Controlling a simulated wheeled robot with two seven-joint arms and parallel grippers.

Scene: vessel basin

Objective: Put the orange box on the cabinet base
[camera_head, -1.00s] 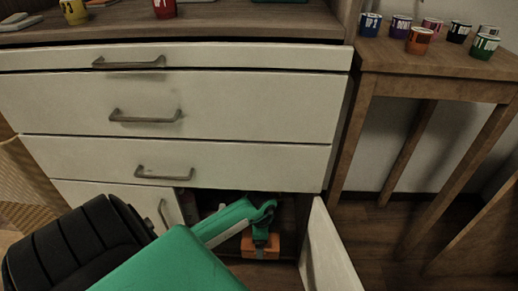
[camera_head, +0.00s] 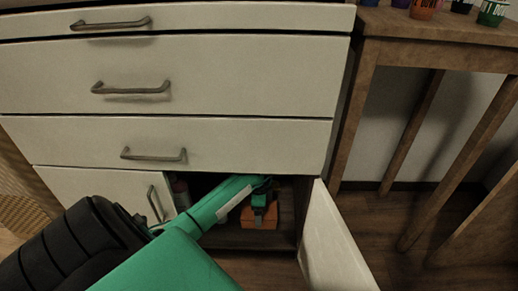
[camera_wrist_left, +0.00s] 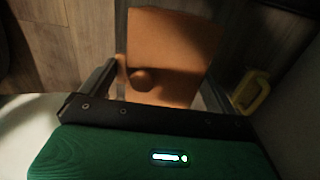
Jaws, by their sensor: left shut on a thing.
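The orange box (camera_head: 262,217) is inside the open lower compartment of the white cabinet, on or just above the cabinet base (camera_head: 242,240). My left arm reaches in from the left, and my left gripper (camera_head: 260,194) is at the top of the box. In the left wrist view the orange box (camera_wrist_left: 172,58) fills the space in front of the gripper (camera_wrist_left: 160,82), which is shut on it. Whether the box's underside touches the base cannot be told. My right gripper is not in view.
Closed drawers (camera_head: 230,145) are above the opening. A wooden table (camera_head: 440,45) stands at right. A yellow handled thing (camera_wrist_left: 251,92) is near the gripper.

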